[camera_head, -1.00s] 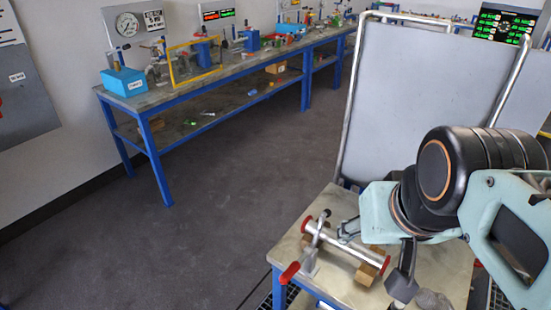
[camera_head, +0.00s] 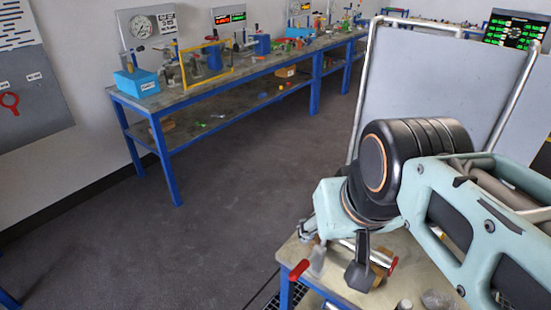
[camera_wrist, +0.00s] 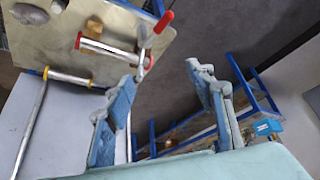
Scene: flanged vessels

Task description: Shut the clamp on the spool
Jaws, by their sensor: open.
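The spool is a silver tube with red end rings (camera_wrist: 110,49), lying on wooden blocks on a small table. In the head view my arm hides most of it; a bit of tube (camera_head: 348,243) and one red end (camera_head: 393,264) show. The clamp (camera_wrist: 143,62) sits at the spool's end near the table's edge. Its red-gripped handle (camera_wrist: 164,21) sticks out sideways, and the red grip also shows in the head view (camera_head: 299,270). I cannot tell how far the clamp is closed. My gripper (camera_wrist: 160,72) is open and empty, its fingers apart, with the clamp beyond its fingertips.
The small table (camera_head: 330,288) has a grey stone-like lump (camera_head: 438,299) at its front. A white panel in a pipe frame (camera_head: 440,90) stands behind it. A long blue-legged bench (camera_head: 150,100) with equipment runs along the wall. The floor between is clear.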

